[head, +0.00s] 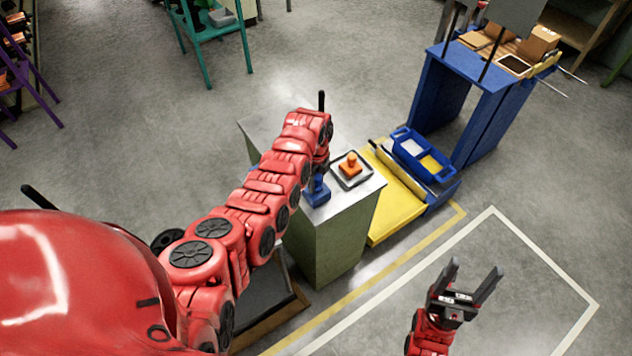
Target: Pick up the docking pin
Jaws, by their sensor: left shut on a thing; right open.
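My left arm reaches over a grey-topped green cabinet (362,207). My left gripper (320,173) points down at its right end, mostly hidden behind the wrist. It is shut on a blue thing (317,192) that stands at the cabinet's front edge; I cannot tell if it touches the top. An orange knobbed piece (351,162) sits on a small light tray with a dark rim (365,177) just right of it. I cannot tell for sure which of the two is the docking pin. My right gripper (475,268) is open and empty over the floor at lower right.
A yellow platform (396,207) and a blue bin (424,156) stand right of the cabinet. A blue bench (480,78) with boxes is behind. A teal stand (207,37) is at the back. The marked floor at right is clear.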

